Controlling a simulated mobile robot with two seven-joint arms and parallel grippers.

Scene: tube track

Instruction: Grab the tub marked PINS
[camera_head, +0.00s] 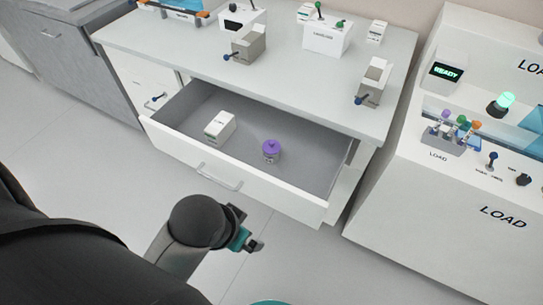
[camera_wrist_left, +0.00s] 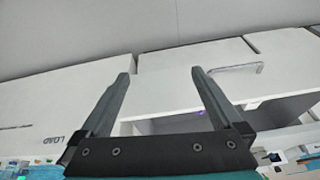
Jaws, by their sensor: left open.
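A small tub with a purple lid (camera_head: 271,147) stands upright in the open drawer (camera_head: 310,199); its label is too small to read. A speck of purple (camera_wrist_left: 200,113) shows past a finger in the left wrist view, probably the same lid. My left gripper (camera_head: 250,242) is outside the drawer, in front of and below the tub in the head view, apart from it. In the left wrist view the left gripper (camera_wrist_left: 160,76) has its two fingers wide apart with nothing between them. My right gripper is not in view.
A white box (camera_head: 220,126) stands in the drawer left of the tub. The drawer front has a handle (camera_head: 219,178). The counter (camera_head: 290,75) above holds several boxes and holders. A white LOAD console (camera_head: 430,235) stands at the right. The floor before the drawer is clear.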

